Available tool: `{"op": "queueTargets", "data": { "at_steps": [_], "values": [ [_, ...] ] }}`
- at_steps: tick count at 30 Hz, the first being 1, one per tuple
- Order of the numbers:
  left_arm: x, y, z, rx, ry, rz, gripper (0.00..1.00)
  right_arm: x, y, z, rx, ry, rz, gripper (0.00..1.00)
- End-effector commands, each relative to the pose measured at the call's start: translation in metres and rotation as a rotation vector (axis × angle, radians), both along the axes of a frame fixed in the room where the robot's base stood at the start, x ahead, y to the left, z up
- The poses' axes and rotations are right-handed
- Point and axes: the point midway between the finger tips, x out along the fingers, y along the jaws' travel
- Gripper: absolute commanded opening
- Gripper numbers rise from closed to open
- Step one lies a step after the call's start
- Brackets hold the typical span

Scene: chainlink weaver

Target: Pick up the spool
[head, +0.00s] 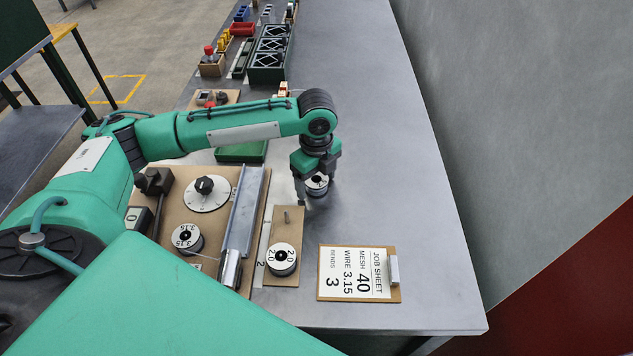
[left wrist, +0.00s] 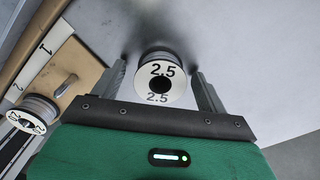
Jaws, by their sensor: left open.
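A spool marked 2.5 (left wrist: 160,72) stands on the grey bench in the left wrist view, its white labelled face toward the camera. In the head view this spool (head: 317,183) is partly hidden under my left gripper (head: 314,190). My left gripper is open, with one finger on each side of the spool. The wrist view shows a gap beside each finger. A second spool (head: 282,258) with a white face sits on a small wooden board. A third spool marked 3.15 (head: 186,238) sits on the larger wooden board. My right gripper is not in view.
A job sheet clipboard (head: 357,273) reads mesh 40, wire 3.15, bends 3. A metal channel (head: 243,212) and a dial (head: 205,190) are on the larger board. Dark green crates (head: 268,68) stand farther back. The bench right of the gripper is clear up to the wall.

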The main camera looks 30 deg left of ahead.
Motion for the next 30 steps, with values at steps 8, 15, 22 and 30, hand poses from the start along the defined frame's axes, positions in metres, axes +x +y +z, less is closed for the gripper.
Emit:
{"op": "queueTargets", "data": {
  "at_steps": [8, 15, 22, 30],
  "values": [
    [0.0, 0.0, -0.002, -0.001, -0.001, 0.0, 0.7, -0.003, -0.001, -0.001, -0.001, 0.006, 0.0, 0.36],
    [0.0, 0.0, -0.002, -0.001, -0.001, 0.0, 0.23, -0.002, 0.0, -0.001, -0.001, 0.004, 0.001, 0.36],
    [0.001, 0.0, -0.001, -0.001, -0.003, 0.0, 0.17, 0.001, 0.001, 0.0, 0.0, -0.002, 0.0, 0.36],
    [0.001, 0.0, 0.016, -0.003, -0.005, 0.0, 0.17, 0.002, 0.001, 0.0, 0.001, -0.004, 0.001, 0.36]
  ]
}}
